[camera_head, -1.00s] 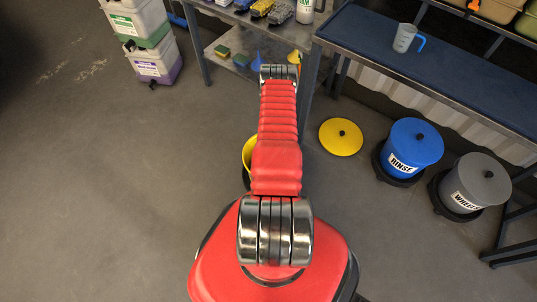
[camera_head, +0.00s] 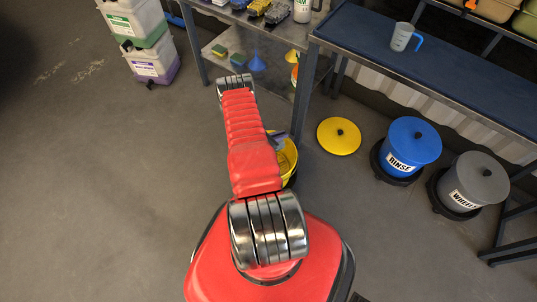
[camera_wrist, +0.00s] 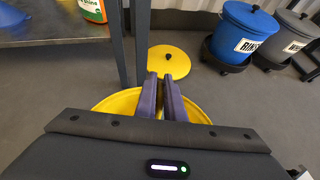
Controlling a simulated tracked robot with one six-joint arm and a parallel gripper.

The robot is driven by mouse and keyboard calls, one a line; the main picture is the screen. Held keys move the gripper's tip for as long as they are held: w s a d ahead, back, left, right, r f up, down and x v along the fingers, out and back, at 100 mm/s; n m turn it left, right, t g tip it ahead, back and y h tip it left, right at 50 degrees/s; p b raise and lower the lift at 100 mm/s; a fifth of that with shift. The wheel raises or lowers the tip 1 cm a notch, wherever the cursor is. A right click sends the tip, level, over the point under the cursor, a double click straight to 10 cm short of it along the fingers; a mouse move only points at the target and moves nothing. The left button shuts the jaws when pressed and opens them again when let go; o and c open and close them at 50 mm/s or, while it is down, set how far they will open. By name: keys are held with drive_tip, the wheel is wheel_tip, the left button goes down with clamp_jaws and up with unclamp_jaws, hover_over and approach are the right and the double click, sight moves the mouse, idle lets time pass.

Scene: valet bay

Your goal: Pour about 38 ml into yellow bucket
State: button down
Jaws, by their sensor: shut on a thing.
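The yellow bucket (camera_head: 288,160) stands on the floor, partly hidden behind my red arm in the head view. In the wrist view its yellow rim (camera_wrist: 112,103) shows on both sides of my gripper (camera_wrist: 160,78). The two dark purple-grey fingers are close together over the bucket. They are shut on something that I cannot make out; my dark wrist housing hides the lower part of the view. The bucket's inside and any liquid level cannot be read. A translucent measuring jug (camera_head: 401,37) with a blue handle stands on the blue-topped bench.
A yellow lid (camera_head: 339,136) lies on the floor behind the bucket. A blue RINSE bucket (camera_head: 411,140) and a grey WHEELS bucket (camera_head: 478,178) stand at the right. A bench leg (camera_head: 305,97) rises near the bucket. Stacked canisters (camera_head: 150,62) stand at the back left. The left floor is clear.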

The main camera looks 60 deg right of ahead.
sight(280, 143)
drive_tip(key=shift+w+a+r+h, duration=0.1)
drive_tip(key=shift+a+r+h, duration=0.1)
drive_tip(key=shift+r+h, duration=0.1)
drive_tip(key=shift+w+a+r+g+h+p, duration=0.3)
drive_tip(key=shift+a+r+g+h+p, duration=0.3)
drive_tip(key=shift+h, duration=0.4)
drive_tip(key=shift+r, duration=0.1)
drive_tip(key=shift+s+d, duration=0.1)
drive_tip(key=shift+s, duration=0.05)
drive_tip(key=shift+s+d+r, duration=0.1)
drive_tip(key=shift+s+d, duration=0.25)
drive_tip(key=shift+s, duration=0.25)
drive_tip(key=shift+p, duration=0.35)
drive_tip(key=shift+r+h, duration=0.15)
drive_tip(key=shift+h, duration=0.15)
drive_tip(key=shift+w+a+r+g+h+p, duration=0.3)
drive_tip(key=shift+a+r+g+h+p, duration=0.4)
drive_tip(key=shift+h+p, duration=0.45)
idle(1.2)
